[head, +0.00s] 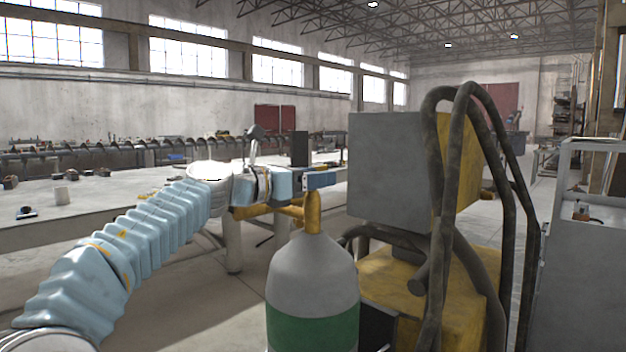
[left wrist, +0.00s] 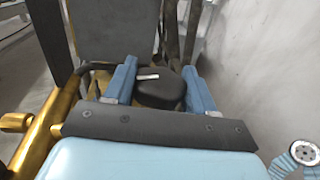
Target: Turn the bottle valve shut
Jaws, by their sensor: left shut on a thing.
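The gas bottle (head: 313,268), grey above with a green band, stands upright in the middle foreground of the head view. Its brass valve (head: 313,214) rises from the neck and also shows at the left of the left wrist view (left wrist: 48,125). My left gripper (head: 320,180) is at the top of the valve. In the left wrist view its two blue fingers (left wrist: 159,72) are on either side of a dark round knob (left wrist: 160,94) with a small white mark. It is shut on this knob. The head view hides the knob behind the fingers. My right gripper is not in view.
A grey and yellow machine (head: 390,165) with thick dark hoses (head: 510,200) stands right beside the bottle. A long workbench (head: 110,205) with small parts runs along the left. A grey cabinet (head: 580,270) stands at the right edge.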

